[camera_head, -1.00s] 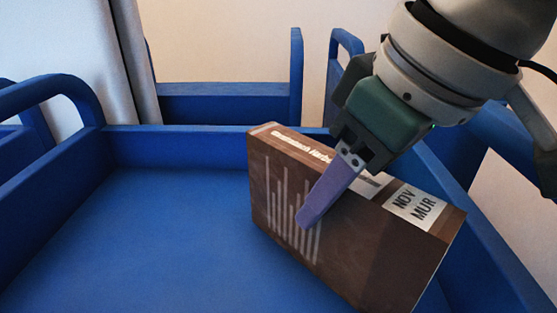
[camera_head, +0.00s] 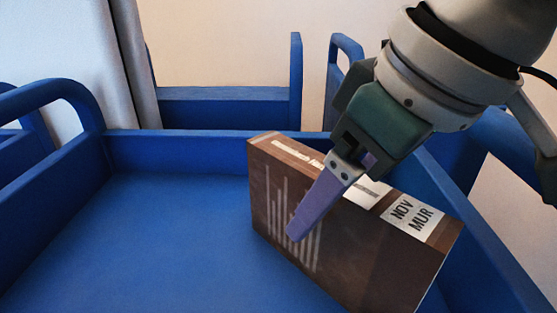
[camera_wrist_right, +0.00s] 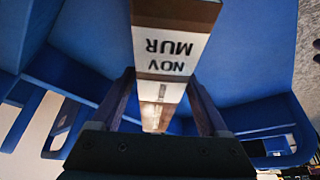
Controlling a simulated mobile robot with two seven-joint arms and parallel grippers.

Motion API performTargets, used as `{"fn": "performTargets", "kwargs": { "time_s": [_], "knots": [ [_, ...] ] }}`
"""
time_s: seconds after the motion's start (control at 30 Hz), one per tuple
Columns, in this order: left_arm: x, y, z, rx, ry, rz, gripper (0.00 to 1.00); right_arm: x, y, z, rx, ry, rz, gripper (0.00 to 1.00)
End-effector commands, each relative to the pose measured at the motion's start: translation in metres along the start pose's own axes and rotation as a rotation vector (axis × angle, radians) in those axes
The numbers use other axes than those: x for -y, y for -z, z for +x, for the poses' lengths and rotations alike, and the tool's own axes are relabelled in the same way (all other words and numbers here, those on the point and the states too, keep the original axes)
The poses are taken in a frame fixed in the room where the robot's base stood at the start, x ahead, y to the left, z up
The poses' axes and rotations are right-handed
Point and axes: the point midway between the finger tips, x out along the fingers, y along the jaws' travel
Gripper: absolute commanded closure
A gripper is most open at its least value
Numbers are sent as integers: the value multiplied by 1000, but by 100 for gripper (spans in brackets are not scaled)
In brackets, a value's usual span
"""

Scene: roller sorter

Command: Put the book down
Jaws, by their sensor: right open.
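The brown book (camera_head: 345,235) stands on its edge in the blue tray, toward the right side, with its spine up and a white "NOV MUR" label on it. My right gripper (camera_head: 325,200) comes down over the spine from the upper right. One purple finger lies in front of the book's cover; the other is mostly hidden behind it. In the right wrist view the book (camera_wrist_right: 172,65) runs between the two open fingers (camera_wrist_right: 162,105), with gaps beside the spine. The book's lower end is cut off in the head view. My left gripper is not in view.
The blue tray (camera_head: 130,235) has raised walls, and its floor left of the book is bare. More blue trays or carts (camera_head: 225,108) stand behind it. A grey-white column (camera_head: 65,60) rises at the back left.

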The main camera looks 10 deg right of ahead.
Motion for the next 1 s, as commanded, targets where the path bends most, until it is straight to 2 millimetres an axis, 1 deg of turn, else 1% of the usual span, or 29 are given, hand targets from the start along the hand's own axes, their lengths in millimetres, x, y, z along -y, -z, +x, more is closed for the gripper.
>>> {"fn": "performTargets", "kwargs": {
  "time_s": [0.03, 0.17, 0.3, 0.4, 0.5, 0.67, 1.0],
  "knots": [
    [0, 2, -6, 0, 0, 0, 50, -1, 2, -10, -1, -1, 0, 23],
    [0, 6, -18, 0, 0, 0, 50, -1, 2, -38, -1, -3, -1, 23],
    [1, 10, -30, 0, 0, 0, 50, -1, 3, -71, -2, -2, -1, 23],
    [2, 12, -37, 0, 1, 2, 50, -1, 2, -91, -2, -3, 0, 23],
    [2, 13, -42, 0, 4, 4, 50, 0, 2, -105, -1, -1, 0, 23],
    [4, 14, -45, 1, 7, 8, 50, 0, 0, -116, 1, -1, 2, 23],
    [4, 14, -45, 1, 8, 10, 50, 0, 0, -117, 2, -1, 1, 23]
  ]
}}
